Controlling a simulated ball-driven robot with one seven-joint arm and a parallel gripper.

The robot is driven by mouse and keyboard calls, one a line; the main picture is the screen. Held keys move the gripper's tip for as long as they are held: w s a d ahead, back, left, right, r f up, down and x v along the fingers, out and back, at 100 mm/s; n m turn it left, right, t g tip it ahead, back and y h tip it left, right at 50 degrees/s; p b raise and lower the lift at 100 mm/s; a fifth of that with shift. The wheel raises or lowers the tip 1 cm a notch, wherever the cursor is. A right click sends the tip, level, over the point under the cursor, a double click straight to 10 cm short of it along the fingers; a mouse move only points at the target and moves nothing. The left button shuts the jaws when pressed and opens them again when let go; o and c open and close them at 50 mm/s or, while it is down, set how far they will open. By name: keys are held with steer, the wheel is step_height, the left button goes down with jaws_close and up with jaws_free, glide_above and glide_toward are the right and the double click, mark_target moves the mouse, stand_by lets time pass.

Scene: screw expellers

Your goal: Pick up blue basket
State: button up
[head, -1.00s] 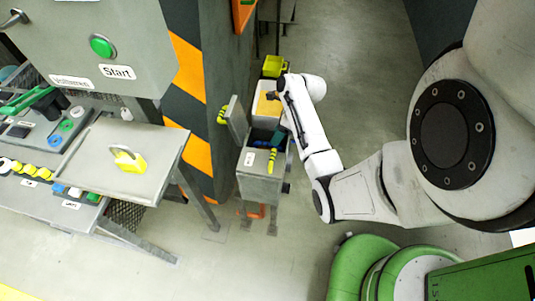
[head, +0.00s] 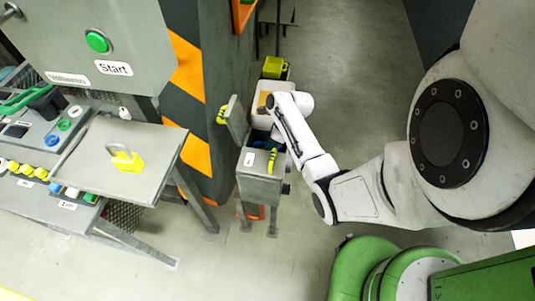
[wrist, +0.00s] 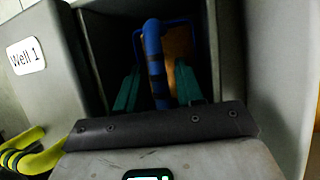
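The blue basket's handle (wrist: 155,62), blue with black bands, stands inside the open well marked "Well 1" in the wrist view. My gripper (wrist: 158,70) has two teal fingers reaching down into the well, one on each side of the handle. The fingers are apart, with dark gaps between them and the handle. In the head view a little blue (head: 266,144) shows in the open grey well box (head: 259,187), below my arm's end; the fingers are hardly visible there.
The well's lid with a yellow handle (head: 222,115) stands open at the left. A yellow-green basket (head: 274,67) is behind the well. Floor at right is clear.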

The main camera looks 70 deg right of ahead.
jaws_close()
steer(key=shift+r, duration=0.15)
stand_by(0.4)
